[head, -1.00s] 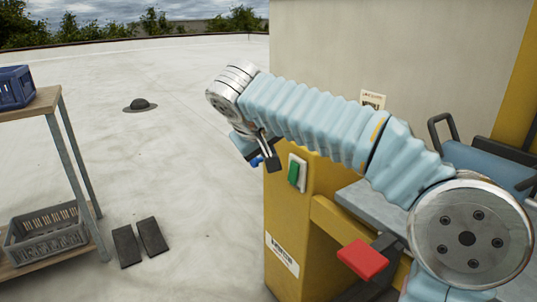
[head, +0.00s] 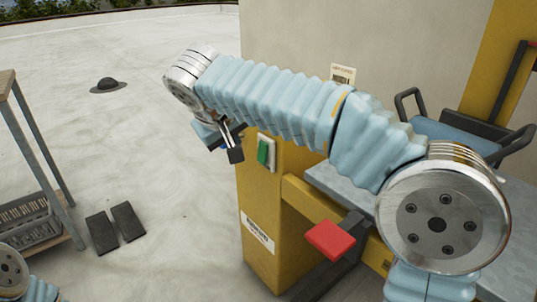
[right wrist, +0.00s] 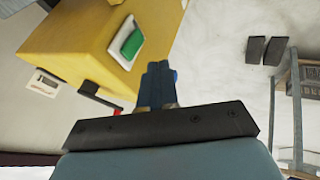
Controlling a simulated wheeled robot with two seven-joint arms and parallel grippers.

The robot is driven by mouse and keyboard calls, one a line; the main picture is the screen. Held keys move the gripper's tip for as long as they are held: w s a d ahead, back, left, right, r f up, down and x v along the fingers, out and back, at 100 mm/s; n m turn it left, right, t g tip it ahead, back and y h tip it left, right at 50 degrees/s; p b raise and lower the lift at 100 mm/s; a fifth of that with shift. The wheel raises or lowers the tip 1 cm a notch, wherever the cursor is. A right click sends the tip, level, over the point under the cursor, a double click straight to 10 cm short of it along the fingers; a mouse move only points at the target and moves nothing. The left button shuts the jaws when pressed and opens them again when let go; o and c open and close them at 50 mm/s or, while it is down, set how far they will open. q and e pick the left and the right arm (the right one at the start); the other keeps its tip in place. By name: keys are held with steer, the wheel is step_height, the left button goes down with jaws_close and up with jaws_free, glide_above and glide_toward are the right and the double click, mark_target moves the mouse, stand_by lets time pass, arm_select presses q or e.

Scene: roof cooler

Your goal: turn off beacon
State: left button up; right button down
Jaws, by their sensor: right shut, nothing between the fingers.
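A green rocker switch (head: 263,151) on a white plate is set on the yellow post (head: 262,205) below the cream wall. It also shows in the right wrist view (right wrist: 132,43). My right gripper (head: 235,154) is just left of the switch in the head view, apart from it. In the right wrist view its dark fingers (right wrist: 158,72) are shut together and empty, with the switch beyond them to the upper left. No beacon is in view. My left gripper is not in view; only a piece of my left arm shows at the lower left.
A red-ended lever (head: 330,240) sticks out right of the post. A grey shelf (head: 330,178) with a blue, dark-handled item (head: 450,133) is behind my right arm. A rack with a grey crate (head: 30,220) stands left. Two dark slabs (head: 115,228) lie on open floor.

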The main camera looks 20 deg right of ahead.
mark_target(260, 160)
steer(key=w+d+f+b, duration=0.2)
steer(key=w+d+f, duration=0.4)
steer(key=f, duration=0.3)
steer(key=shift+d, duration=0.35)
steer(key=shift+w, duration=0.1)
steer(key=shift+w+d+h+b, duration=0.1)
steer(key=shift+d+h+b, duration=0.1)
steer(key=shift+h+b, duration=0.25)
